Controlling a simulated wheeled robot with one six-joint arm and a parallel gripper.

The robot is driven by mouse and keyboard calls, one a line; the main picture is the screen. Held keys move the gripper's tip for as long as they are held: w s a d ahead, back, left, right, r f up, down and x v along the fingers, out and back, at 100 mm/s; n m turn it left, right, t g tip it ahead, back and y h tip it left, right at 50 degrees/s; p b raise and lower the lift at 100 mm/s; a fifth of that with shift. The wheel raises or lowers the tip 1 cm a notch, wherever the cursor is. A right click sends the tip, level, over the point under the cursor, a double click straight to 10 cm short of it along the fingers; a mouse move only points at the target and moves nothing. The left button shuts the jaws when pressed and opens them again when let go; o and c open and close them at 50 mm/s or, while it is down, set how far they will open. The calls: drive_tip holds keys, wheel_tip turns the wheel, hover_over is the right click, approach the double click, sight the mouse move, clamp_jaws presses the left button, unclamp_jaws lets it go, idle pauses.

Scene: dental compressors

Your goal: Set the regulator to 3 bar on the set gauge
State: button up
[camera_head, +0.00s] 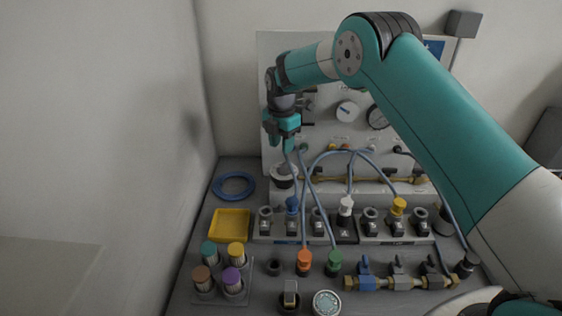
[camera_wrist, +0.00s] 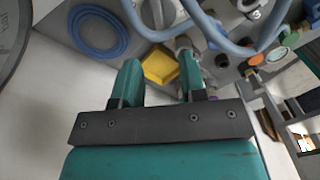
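My gripper (camera_head: 287,140) is at the left part of the upright panel (camera_head: 275,60), pointing down. In the wrist view its two teal fingers (camera_wrist: 158,66) stand apart with nothing between them. Below it is a round pale-and-dark knob-like fitting (camera_head: 284,176), which may be the regulator. A ribbed pale part with a dark ring (camera_wrist: 158,14) is beyond the fingertips in the wrist view. Two round dials are on the panel, a white one (camera_head: 347,110) and a dark-rimmed one (camera_head: 377,117), partly beside my arm. Their readings are too small to tell, and I cannot tell which is the set gauge.
A yellow tray (camera_head: 231,212) and a blue hose coil (camera_head: 233,186) lie at left. Blue hoses (camera_head: 311,190) loop close to my gripper. Coloured-cap cylinders (camera_head: 232,281), socket rows and a brass valve manifold (camera_head: 398,283) crowd the bench. My arm hides the panel's right part.

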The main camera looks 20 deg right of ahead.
sight(281, 165)
wheel_tip(281, 165, down, 8)
drive_tip(key=shift+r+p, duration=0.1)
drive_tip(key=shift+p, duration=0.75)
clamp_jaws()
